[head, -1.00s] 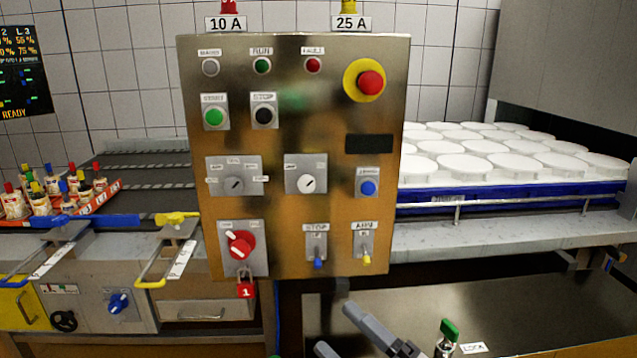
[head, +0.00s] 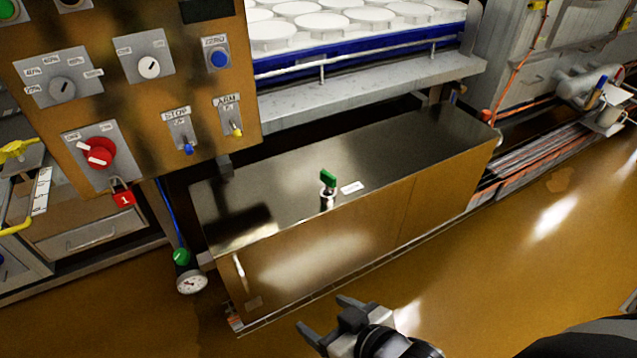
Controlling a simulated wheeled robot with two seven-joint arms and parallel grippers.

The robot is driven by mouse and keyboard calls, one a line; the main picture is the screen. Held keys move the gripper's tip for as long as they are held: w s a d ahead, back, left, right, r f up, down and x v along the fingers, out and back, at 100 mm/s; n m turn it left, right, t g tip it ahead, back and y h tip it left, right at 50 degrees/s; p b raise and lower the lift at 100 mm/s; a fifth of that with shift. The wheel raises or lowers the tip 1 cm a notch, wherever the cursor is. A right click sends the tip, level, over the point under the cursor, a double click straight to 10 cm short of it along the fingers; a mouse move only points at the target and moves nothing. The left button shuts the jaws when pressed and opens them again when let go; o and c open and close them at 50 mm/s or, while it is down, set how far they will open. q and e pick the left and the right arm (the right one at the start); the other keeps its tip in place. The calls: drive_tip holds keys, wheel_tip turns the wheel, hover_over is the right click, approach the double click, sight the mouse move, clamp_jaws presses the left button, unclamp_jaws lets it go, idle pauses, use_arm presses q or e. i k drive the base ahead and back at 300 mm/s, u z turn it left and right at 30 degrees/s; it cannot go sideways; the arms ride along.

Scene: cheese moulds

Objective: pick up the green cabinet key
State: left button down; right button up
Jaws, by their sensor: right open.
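The green cabinet key (head: 328,178) stands upright on the top of a low metal cabinet (head: 430,140), near its front edge. Its green head sits above a silver lower part, and a small white label (head: 352,187) lies just to its right. My right gripper (head: 322,318) is open and empty at the bottom of the head view, in front of the cabinet and below the key in the picture, well apart from it. My left gripper is not in view.
White moulds fill a blue tray (head: 365,48) behind. The floor at right is clear.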

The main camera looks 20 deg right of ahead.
sight(329, 180)
drive_tip(key=z, duration=2.45)
drive_tip(key=i, duration=1.85)
drive_tip(key=u, duration=3.65)
drive_tip(key=i, duration=0.5)
drive_tip(key=u, duration=0.1)
